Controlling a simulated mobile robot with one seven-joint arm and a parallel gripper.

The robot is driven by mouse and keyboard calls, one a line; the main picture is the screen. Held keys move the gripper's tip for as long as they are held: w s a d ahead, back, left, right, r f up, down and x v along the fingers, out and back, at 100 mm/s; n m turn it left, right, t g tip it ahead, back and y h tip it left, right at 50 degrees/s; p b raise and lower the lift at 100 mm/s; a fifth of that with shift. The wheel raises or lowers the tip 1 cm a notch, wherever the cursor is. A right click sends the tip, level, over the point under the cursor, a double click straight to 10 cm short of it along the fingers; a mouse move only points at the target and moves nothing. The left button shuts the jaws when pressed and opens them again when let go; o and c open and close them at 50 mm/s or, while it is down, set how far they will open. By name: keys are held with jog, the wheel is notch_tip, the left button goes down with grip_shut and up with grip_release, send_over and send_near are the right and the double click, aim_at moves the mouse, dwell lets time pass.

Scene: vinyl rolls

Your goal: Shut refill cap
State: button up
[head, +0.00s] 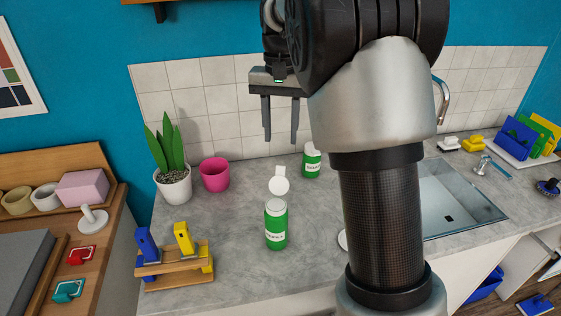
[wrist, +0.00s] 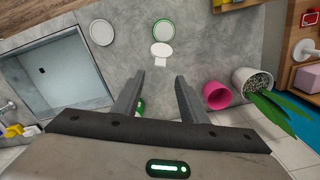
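A green refill bottle (head: 276,228) with a white label stands upright on the counter. Its white cap (head: 279,181) is swung up on the far side of the bottle's top, so the bottle is open. In the wrist view the bottle (wrist: 163,22) is seen from above, with the open cap (wrist: 161,54) beside its rim. My gripper (head: 281,140) is open and empty, fingers pointing down, above the back of the counter. It touches neither bottle nor cap. In the wrist view my gripper (wrist: 158,76) has its fingers spread below the cap.
A second green bottle (head: 312,162) stands behind, partly hidden by a finger in the wrist view. A pink pot (head: 214,175), a plant (head: 172,184) and a wooden rack (head: 172,264) stand left. A sink (head: 455,200) lies right. Counter around the open bottle is clear.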

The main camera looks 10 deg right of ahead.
send_near(280, 180)
jog(key=f, duration=0.1)
jog(key=w+f, duration=0.1)
jog(key=f, duration=0.1)
jog(key=w+f, duration=0.1)
jog(key=f, duration=0.1)
jog(key=shift+d, duration=0.3)
grip_shut()
